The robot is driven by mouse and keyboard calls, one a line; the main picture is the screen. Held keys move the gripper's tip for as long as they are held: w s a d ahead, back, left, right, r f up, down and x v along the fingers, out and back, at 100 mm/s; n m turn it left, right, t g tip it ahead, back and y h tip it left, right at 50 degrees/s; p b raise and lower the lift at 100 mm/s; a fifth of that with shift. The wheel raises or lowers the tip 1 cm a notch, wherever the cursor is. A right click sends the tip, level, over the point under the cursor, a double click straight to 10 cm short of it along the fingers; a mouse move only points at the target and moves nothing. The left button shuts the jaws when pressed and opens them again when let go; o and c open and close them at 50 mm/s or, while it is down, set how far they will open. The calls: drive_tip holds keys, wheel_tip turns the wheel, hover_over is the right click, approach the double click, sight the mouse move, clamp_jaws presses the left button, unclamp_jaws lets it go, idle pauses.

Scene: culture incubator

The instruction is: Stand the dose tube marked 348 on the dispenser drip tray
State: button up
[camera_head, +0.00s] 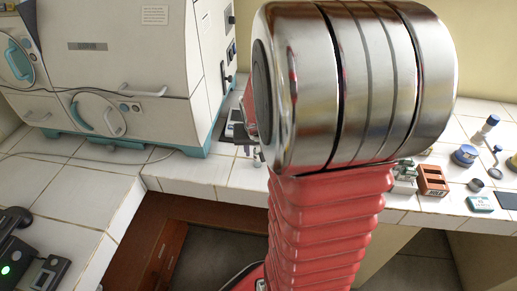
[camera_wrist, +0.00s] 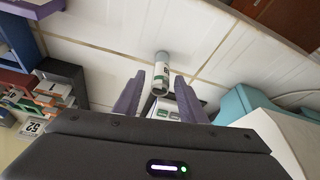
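In the wrist view, my gripper (camera_wrist: 160,78) is open, with its two purple-grey fingers apart. A small white tube with a green band (camera_wrist: 162,66) lies in line with the gap between the fingertips. I see space beside it and cannot make out a grip on it. Its number is not legible, so I cannot tell whether it is tube 348. A small pale device with green marks (camera_wrist: 172,111) shows behind the fingers; I cannot tell whether it is the dispenser. I cannot identify the drip tray.
A large cream incubator (camera_head: 120,55) stands on the white tiled counter (camera_head: 185,175) at left. An orange-brown block (camera_head: 432,180), a blue-capped jar (camera_head: 465,155) and several small items are at right. In the wrist view, coloured racks (camera_wrist: 65,75) are left and a teal-edged housing (camera_wrist: 245,102) right.

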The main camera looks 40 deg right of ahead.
drive_tip(key=v, duration=1.2)
drive_tip(key=shift+a+r, duration=0.1)
idle(0.6)
drive_tip(key=s+a+r+n+t+y, duration=0.1)
drive_tip(key=s+a+r+n, duration=0.1)
drive_tip(key=a, duration=1)
drive_tip(key=s+a+r+n+t+y, duration=0.1)
drive_tip(key=s+a+n, duration=0.4)
drive_tip(key=a, duration=0.6)
drive_tip(key=shift+a+r+n+y, duration=0.35)
drive_tip(key=shift+r+n+y, duration=0.15)
drive_tip(key=shift+r+n, duration=0.15)
drive_tip(key=shift+o, duration=0.5)
drive_tip(key=shift+c, duration=0.5)
